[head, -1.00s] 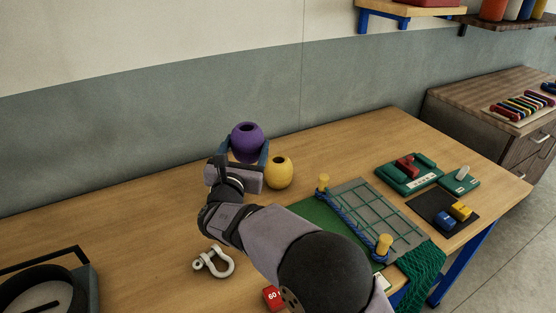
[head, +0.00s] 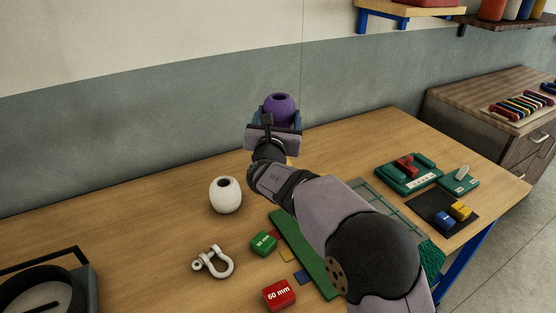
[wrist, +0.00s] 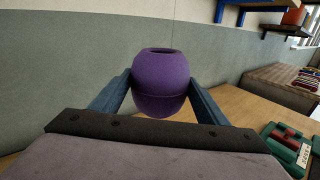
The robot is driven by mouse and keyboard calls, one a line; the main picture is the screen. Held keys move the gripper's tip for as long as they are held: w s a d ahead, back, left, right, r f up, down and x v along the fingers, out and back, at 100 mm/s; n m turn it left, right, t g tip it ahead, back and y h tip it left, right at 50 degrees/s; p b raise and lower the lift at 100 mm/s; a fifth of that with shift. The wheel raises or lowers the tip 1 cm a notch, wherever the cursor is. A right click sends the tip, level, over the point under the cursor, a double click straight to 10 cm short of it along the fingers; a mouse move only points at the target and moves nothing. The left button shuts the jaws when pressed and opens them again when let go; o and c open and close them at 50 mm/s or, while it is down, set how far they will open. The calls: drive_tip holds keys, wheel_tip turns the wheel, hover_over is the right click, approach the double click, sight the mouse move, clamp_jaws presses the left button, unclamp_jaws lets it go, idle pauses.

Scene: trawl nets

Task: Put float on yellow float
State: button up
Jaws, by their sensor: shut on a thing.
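My gripper (head: 279,118) is shut on a purple float (head: 280,105), round with a dark hole in its top. It holds the float upright and raised above the table. The purple float also shows between the two blue fingers in the wrist view (wrist: 161,82). The yellow float is almost wholly hidden behind my gripper and wrist in the head view; only a small yellow patch (head: 289,161) shows below the gripper. I cannot tell how far the purple float is above it. The yellow float does not show in the wrist view.
A white float (head: 225,195) stands left of my arm, with a shackle (head: 213,262) in front of it. Green (head: 264,243) and red (head: 279,294) blocks lie near the green mat (head: 315,265). Green trays (head: 408,174) stand at the right. The table's back left is clear.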

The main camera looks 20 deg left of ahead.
drive_tip(key=shift+a+f, duration=0.15)
drive_tip(key=shift+f+p, duration=0.75)
drive_tip(key=shift+f, duration=4.25)
drive_tip(key=shift+f, duration=0.1)
drive_tip(key=o, duration=0.7)
drive_tip(key=shift+f, duration=0.1)
drive_tip(key=o, duration=0.4)
drive_tip(key=shift+r, duration=0.2)
drive_tip(key=shift+s, duration=0.2)
drive_tip(key=s+b, duration=0.1)
drive_tip(key=s, duration=0.2)
drive_tip(key=s+d+b, duration=0.1)
drive_tip(key=s, duration=0.3)
drive_tip(key=s+d+b, duration=0.1)
drive_tip(key=s, duration=0.3)
drive_tip(key=shift+s+d, duration=0.2)
drive_tip(key=shift+s, duration=0.05)
